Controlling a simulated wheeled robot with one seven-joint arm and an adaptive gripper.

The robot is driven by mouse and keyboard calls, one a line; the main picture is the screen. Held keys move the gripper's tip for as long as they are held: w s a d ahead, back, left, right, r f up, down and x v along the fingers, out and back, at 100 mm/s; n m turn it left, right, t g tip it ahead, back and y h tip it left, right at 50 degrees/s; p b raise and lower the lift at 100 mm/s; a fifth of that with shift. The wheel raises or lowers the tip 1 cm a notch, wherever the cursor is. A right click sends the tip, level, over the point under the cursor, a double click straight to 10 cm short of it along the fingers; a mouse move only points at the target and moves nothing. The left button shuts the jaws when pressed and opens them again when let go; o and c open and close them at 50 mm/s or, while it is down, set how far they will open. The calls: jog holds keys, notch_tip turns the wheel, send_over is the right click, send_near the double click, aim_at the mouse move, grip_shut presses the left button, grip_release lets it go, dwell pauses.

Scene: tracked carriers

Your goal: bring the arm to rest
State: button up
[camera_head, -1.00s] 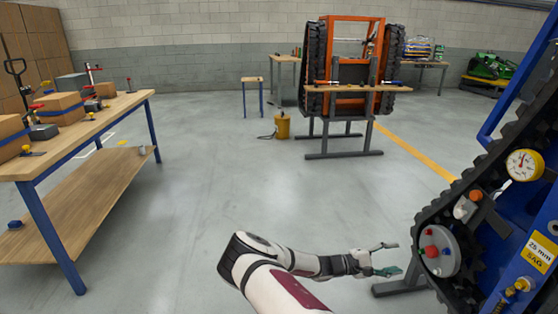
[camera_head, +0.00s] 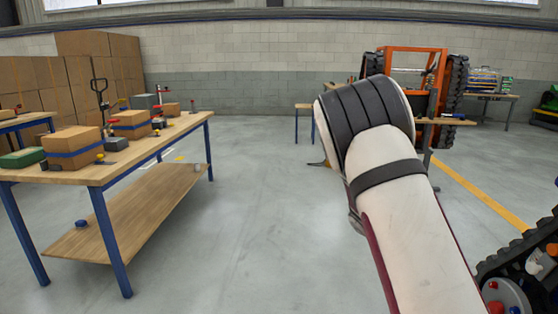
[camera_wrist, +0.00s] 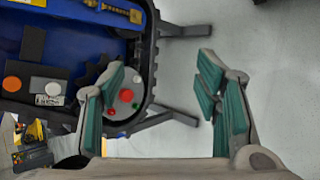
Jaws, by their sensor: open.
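My arm (camera_head: 400,210) is raised and folded in the head view, with its dark-ringed joint up in front of the orange tracked carrier. My gripper is hidden in the head view. In the wrist view my gripper (camera_wrist: 165,95) is open, with teal pads on both fingers and nothing between them. The left finger overlaps the picture of the blue tracked carrier, and the right finger is over bare floor.
The blue carrier's track (camera_head: 520,262) is at the lower right; its grey hub (camera_wrist: 122,98) shows behind the left finger. A workbench (camera_head: 95,175) with boxes stands left. The orange carrier (camera_head: 432,62) is at the back right. The middle floor is clear.

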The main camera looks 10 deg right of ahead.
jog(key=s+a+r+n+t+y, duration=0.1)
jog(key=s+a+r+t+y, duration=0.15)
jog(key=s+a+r, duration=0.35)
jog(key=s+a+r+t+y, duration=0.1)
jog(key=s+a+r+y, duration=0.25)
jog(key=a+r, duration=0.5)
jog(key=s+a+r+n+t+y, duration=0.1)
jog(key=s+a+r+t, duration=0.1)
jog(key=s+a, duration=0.35)
jog(key=s+a+r+n+t, duration=0.1)
jog(key=s+a+r+t, duration=0.15)
jog(key=s, duration=0.65)
notch_tip(320, 180, up, 20)
jog(key=t+p, duration=0.2)
jog(key=p, duration=1.6)
jog(key=shift+a+n+t, duration=0.3)
jog(key=shift+a+t, duration=0.1)
jog(key=shift+a, duration=0.05)
